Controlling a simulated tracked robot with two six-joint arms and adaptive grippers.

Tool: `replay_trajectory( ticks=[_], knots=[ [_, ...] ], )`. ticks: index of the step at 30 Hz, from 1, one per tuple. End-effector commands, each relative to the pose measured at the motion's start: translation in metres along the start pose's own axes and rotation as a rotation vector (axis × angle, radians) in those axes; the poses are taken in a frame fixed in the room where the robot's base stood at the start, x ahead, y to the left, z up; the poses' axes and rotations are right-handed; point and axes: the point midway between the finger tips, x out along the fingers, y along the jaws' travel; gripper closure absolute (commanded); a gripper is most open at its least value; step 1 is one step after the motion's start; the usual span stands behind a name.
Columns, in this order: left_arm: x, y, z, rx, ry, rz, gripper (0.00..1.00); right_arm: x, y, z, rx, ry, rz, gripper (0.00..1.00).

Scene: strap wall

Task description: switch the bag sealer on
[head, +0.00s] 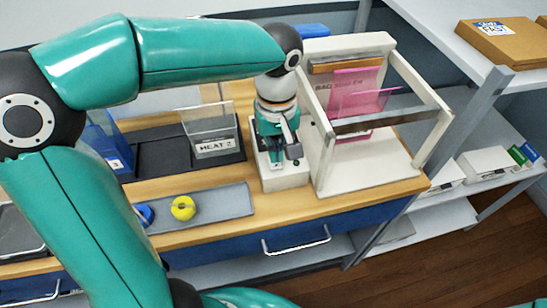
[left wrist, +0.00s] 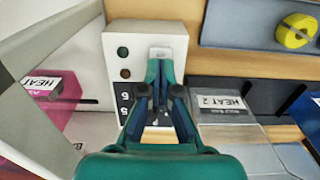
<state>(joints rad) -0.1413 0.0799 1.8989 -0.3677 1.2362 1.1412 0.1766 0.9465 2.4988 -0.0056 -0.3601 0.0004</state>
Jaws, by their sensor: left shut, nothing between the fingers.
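The bag sealer (head: 327,170) is a white frame with pink bags in it, right of centre in the head view. A white control box (head: 287,181) stands at its left side. In the left wrist view the box's face (left wrist: 140,40) carries a pale switch (left wrist: 160,53), a dark green lamp (left wrist: 123,52), a dull brown-red lamp (left wrist: 125,73) and black number tiles. My left gripper (head: 277,158) is shut and empty over the box. In the left wrist view its fingertips (left wrist: 160,66) are at the switch's lower edge, partly covering it; I cannot tell if they touch. My right gripper is out of view.
A clear-fronted bin marked HEAT 2 (head: 212,142) stands left of the box. A grey tray (head: 225,203) with a yellow roll (head: 183,208) lies near the bench's front edge. A shelf with a cardboard box (head: 505,48) is at the right.

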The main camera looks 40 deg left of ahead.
Motion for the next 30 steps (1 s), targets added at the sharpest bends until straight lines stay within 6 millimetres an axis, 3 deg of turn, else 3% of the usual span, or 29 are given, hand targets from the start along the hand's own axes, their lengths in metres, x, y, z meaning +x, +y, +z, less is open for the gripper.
replay_trajectory(
  ticks=[30],
  knots=[
    [0.007, 0.0011, 0.0004, 0.003, 0.0, 0.0, 1.0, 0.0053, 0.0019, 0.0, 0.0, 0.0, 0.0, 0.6]
  ],
)
